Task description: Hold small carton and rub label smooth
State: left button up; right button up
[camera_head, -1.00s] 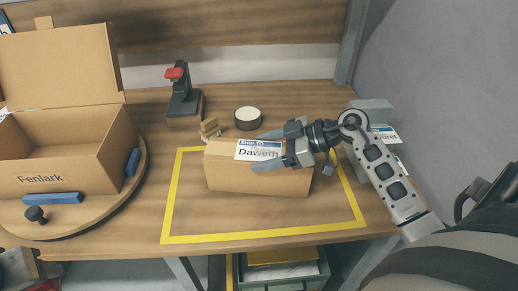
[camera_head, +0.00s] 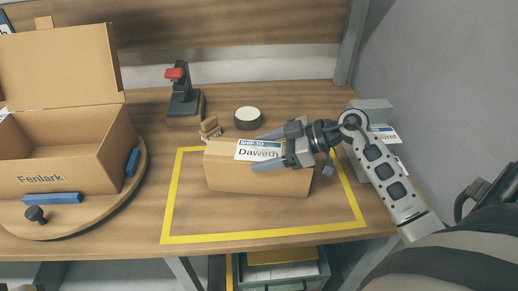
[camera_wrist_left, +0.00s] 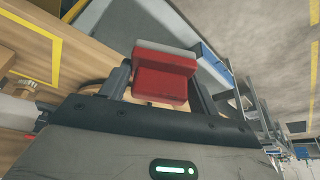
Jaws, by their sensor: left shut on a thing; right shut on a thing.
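The small carton (camera_head: 240,181) stands inside a yellow taped rectangle on the bench. Its white label (camera_head: 250,152) has a blue strip and lies over the top near the front edge; its right part is hidden by my right gripper (camera_head: 268,150). That gripper comes in from the right and is shut on the carton, one finger at the back and one across the label's front edge. My left gripper (camera_wrist_left: 161,85) is out of the head view. In the left wrist view it is shut on a red block (camera_wrist_left: 160,80) with a grey top, away from the carton.
An open Fenlark box (camera_head: 70,165) sits on a round turntable (camera_head: 100,205) at the left, with blue pieces beside it. A red-topped stand (camera_head: 183,98), a tape roll (camera_head: 248,118) and small wooden pieces (camera_head: 209,128) stand behind the carton. The front bench strip is clear.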

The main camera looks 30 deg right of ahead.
pick_arm(q)
jog(key=shift+s+r, duration=0.1)
jog(key=shift+r, duration=3.45)
jog(key=shift+f, duration=1.15)
jog(key=shift+f, duration=1.5)
jog(key=shift+w+f, duration=0.2)
jog(key=shift+w, duration=0.7)
jog(key=shift+w+f, duration=0.15)
jog(key=shift+w, duration=0.8)
jog(key=shift+w+f, duration=0.2)
jog(key=shift+w, duration=0.7)
jog(key=shift+s, duration=0.1)
